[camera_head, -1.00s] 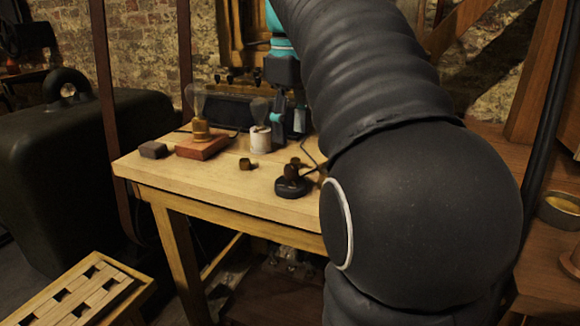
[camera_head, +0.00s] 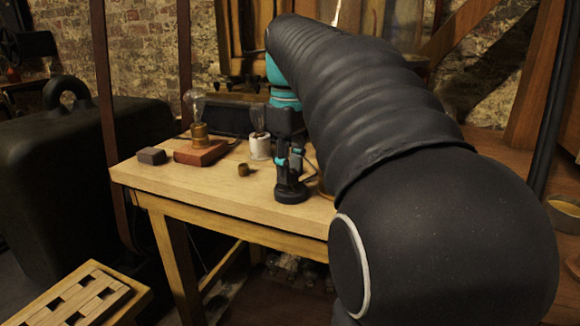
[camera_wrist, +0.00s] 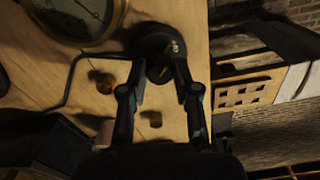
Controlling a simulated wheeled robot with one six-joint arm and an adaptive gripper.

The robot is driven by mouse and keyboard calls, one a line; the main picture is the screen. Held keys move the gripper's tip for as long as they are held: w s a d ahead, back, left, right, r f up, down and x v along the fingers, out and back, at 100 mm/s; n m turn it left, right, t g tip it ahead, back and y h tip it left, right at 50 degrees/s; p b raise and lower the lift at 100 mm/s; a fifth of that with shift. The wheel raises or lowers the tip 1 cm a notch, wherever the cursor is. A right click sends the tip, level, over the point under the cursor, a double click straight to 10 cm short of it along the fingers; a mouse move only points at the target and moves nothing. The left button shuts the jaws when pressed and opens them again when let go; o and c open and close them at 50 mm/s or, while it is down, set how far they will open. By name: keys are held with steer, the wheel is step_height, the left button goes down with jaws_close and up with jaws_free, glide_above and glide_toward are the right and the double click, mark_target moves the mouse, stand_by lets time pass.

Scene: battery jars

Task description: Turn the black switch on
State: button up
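The black switch (camera_head: 291,196) has a round black base and stands on the wooden table near its front edge. My gripper (camera_head: 291,178) points down just above it and hides its upper part in the head view. In the wrist view the switch (camera_wrist: 152,36) lies at the fingertips, with a small metallic piece on top. My gripper's two fingers (camera_wrist: 159,68) are spread apart, one on each side of the switch's near edge. I cannot tell whether they touch it. Nothing is seen held between them.
A bulb on a reddish block (camera_head: 202,152), a white holder with a bulb (camera_head: 260,147), a small brass piece (camera_head: 243,169) and a grey block (camera_head: 151,156) stand left of my gripper. A round brass-rimmed gauge (camera_wrist: 120,18) sits near the switch. A slatted stool (camera_head: 85,297) stands lower left.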

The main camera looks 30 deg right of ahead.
jaws_close()
steer(key=shift+r+m+p, duration=0.1)
steer(key=shift+m+p, duration=0.2)
steer(key=shift+p, duration=0.05)
steer(key=m+p, duration=0.1)
steer(key=m, duration=0.2)
steer(key=shift+p, duration=0.35)
steer(key=m+p, duration=0.1)
steer(key=m, duration=0.8)
steer(key=shift+d+m, duration=0.1)
steer(key=shift+m, duration=2.5)
